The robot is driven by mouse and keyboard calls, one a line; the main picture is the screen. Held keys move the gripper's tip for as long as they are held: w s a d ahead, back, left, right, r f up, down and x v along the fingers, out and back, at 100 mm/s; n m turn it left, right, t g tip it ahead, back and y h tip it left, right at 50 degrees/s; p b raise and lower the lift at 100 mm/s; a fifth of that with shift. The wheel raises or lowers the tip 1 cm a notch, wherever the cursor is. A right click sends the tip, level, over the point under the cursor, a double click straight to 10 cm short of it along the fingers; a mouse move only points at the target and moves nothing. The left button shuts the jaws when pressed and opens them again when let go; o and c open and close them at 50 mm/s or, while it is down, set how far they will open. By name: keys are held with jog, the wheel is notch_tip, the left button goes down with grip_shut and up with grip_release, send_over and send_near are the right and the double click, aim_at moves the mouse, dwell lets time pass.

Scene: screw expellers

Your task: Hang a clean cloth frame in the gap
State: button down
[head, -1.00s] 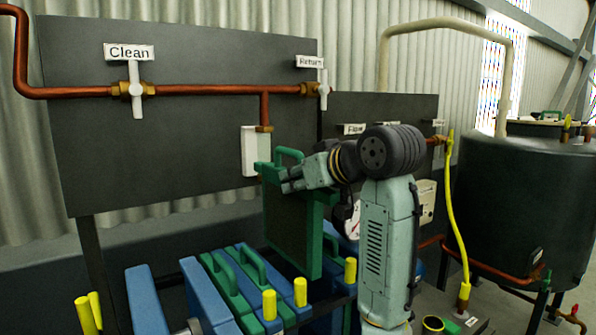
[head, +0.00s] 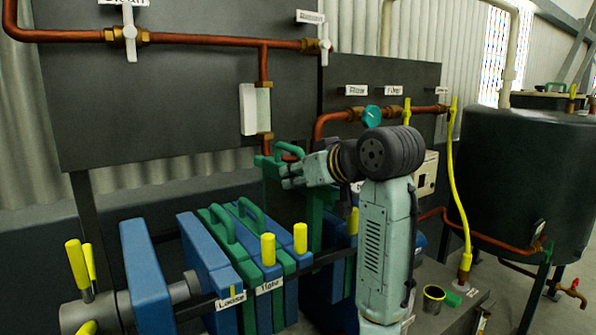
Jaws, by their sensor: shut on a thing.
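In the head view my gripper (head: 290,176) is shut on the green handle end of a cloth frame (head: 316,222). The frame hangs upright, with a green rim and dark cloth. Its lower part is down among the press plates, partly hidden behind the nearer plates and my arm. I cannot tell whether it touches the rails. To its left, several blue plates and green frames (head: 215,235) stand in a row in the press. A blue plate (head: 340,255) stands to the right of the held frame, partly covered by my arm.
Yellow-capped posts (head: 300,238) stand up along the press. Labels "Loose" (head: 231,300) and "Tight" (head: 269,286) are on the front rail. A dark panel with copper pipes (head: 190,100) rises behind. A dark tank (head: 520,180) stands at the right.

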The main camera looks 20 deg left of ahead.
aim_at(299, 207)
jog(key=shift+f+b, duration=1.85)
jog(key=shift+f, duration=1.5)
jog(key=c, duration=1.3)
grip_release()
jog(key=shift+d, duration=0.1)
jog(key=v, duration=1.2)
jog(key=shift+r, duration=0.1)
